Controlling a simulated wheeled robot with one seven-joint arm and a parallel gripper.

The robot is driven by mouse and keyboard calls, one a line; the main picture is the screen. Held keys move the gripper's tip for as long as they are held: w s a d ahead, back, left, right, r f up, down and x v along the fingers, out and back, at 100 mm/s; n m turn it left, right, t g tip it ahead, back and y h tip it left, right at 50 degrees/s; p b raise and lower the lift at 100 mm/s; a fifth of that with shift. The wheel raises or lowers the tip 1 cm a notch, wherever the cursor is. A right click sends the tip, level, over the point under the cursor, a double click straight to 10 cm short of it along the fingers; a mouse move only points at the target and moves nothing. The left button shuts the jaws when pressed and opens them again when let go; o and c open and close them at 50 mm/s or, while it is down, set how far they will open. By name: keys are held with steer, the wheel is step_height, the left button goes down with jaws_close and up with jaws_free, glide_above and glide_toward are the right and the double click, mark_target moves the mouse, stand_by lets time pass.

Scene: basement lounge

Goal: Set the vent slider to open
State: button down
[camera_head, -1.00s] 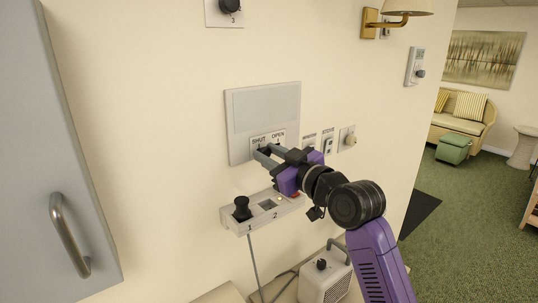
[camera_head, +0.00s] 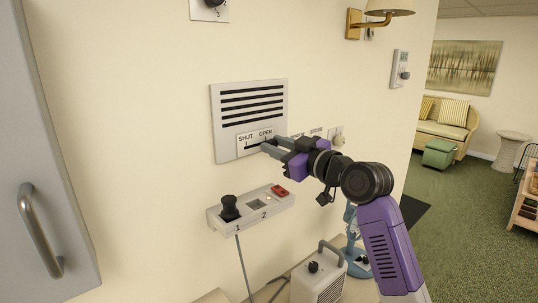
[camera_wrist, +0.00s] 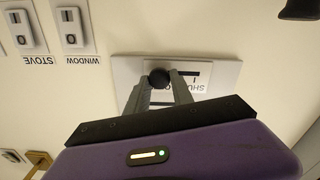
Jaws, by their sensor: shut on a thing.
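The vent (camera_head: 251,110) is a grey wall panel whose dark horizontal slots show open. Below the slots is a white label plate (camera_head: 255,137) marked SHUT at left and OPEN at right. The slider knob, a dark round knob (camera_wrist: 159,78), shows in the wrist view between my fingertips, at one end of its slot and away from the SHUT word. My gripper (camera_head: 268,148) is shut on the knob at the OPEN side of the plate. In the head view my fingers hide the knob.
Below the vent is a shelf-like box (camera_head: 252,208) with a black knob and a red switch. WINDOW and STOVE switches (camera_wrist: 72,28) are beside the vent. A heater (camera_head: 318,276) stands below. A grey cabinet door (camera_head: 45,150) is at left.

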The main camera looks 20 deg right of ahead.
steer(key=shift+d, duration=0.25)
steer(key=c, duration=1.1)
jaws_free()
steer(key=b+v, duration=0.1)
steer(key=v, duration=0.6)
steer(key=shift+s+b, duration=0.3)
steer(key=shift+b, duration=0.05)
steer(key=shift+d, duration=0.1)
